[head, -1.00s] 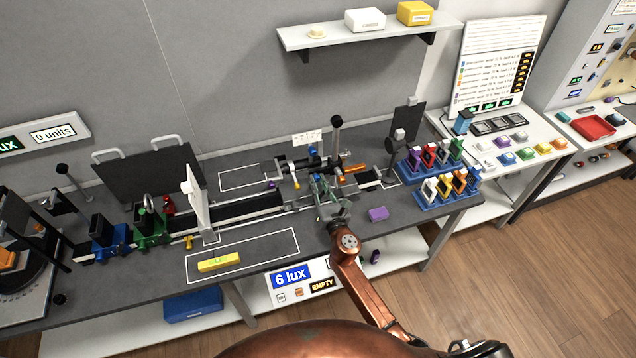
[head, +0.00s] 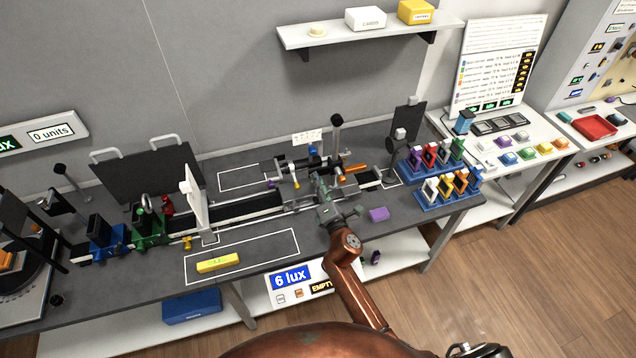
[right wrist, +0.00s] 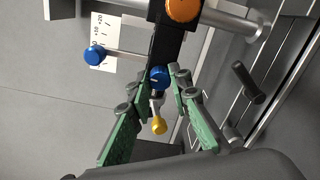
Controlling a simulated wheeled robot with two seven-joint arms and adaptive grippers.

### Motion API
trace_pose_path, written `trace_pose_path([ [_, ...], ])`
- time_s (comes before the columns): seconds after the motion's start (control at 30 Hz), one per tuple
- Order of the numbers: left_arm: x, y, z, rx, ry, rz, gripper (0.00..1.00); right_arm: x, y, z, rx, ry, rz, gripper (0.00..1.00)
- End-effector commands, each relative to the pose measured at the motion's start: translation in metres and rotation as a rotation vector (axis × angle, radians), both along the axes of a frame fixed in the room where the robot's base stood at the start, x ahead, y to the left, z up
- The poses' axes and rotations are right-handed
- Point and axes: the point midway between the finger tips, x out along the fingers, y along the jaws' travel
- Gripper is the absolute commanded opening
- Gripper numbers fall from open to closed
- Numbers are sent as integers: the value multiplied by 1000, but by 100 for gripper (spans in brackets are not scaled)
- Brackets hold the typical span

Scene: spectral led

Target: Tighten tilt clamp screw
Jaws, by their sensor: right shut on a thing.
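My right gripper (head: 319,178) reaches over the optical rail to the black-and-silver mount on its right part. In the right wrist view, its green fingers (right wrist: 159,84) are shut on a small blue knob (right wrist: 159,77) with a pale mark on its face. A yellow-tipped lever (right wrist: 159,125) sticks out between the fingers, nearer the wrist. A second blue knob (right wrist: 95,55) on a silver rod lies in front of a white angle scale (right wrist: 104,35). An orange knob (right wrist: 182,9) sits at the top. In the head view the gripper hides the held knob.
Blue racks with coloured frames (head: 448,192) stand further right. A white screen (head: 194,205) and green carrier (head: 148,228) are on the rail to the left. A yellow block (head: 218,262) lies in an outlined area in front.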

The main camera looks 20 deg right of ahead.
Motion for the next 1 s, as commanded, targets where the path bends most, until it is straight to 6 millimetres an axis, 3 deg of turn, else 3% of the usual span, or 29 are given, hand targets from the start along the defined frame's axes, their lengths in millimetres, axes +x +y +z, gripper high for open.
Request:
trace_pose_path([
  [0.6,1,0,4,0,-2,0,40,0,-1,-1,556,21,-3,0],
  [1.0,2,0,7,0,-3,0,40,0,-1,-1,749,27,-2,0],
])
